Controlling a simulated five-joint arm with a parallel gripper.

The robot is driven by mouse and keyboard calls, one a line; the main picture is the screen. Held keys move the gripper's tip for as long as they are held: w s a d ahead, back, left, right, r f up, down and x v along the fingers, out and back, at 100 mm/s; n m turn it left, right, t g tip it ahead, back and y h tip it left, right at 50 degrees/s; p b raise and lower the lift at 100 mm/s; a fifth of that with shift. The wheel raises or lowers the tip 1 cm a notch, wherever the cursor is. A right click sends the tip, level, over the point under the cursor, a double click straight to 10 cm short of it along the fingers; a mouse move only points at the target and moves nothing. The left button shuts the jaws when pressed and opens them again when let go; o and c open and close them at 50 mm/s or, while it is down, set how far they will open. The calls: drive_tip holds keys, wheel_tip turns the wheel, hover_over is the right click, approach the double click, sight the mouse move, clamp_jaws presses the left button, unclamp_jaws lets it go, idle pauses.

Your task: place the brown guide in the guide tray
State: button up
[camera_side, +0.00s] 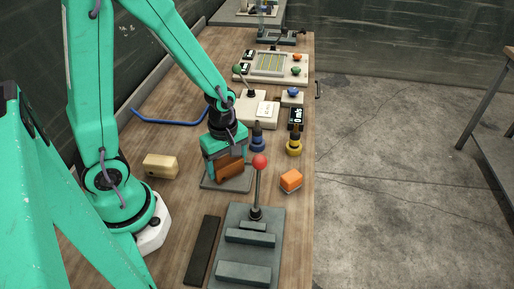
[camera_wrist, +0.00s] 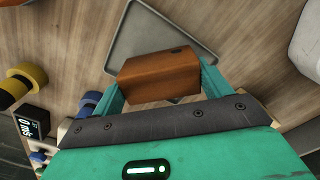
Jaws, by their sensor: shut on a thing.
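The brown guide (camera_wrist: 160,76) is a wooden block held between the two teal fingers of my gripper (camera_wrist: 163,90) in the wrist view. In the side view the brown guide (camera_side: 229,169) shows between the fingers of my gripper (camera_side: 226,168). The guide tray (camera_wrist: 133,30) is a flat grey tray with a low rim, and the guide covers part of it in the wrist view. In the side view the guide tray (camera_side: 240,184) lies under my gripper, with the guide over it. I cannot tell whether the guide touches the tray.
A pale wooden block (camera_side: 160,166) lies left of the tray. A red-knobbed lever (camera_side: 259,163) rises from a grey fixture (camera_side: 245,270) in front. An orange block (camera_side: 290,180) sits right. Blue (camera_side: 257,138) and yellow (camera_side: 294,143) nozzle-like parts stand behind. A dark bar (camera_side: 202,250) lies front left.

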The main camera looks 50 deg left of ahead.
sight(226, 161)
drive_tip(key=shift+f, duration=0.25)
drive_tip(key=shift+f, duration=0.1)
drive_tip(key=o, duration=1)
drive_tip(key=shift+o, duration=0.2)
drive_tip(key=shift+r, duration=0.2)
wheel_tip(226, 161, up, 12)
idle(0.8)
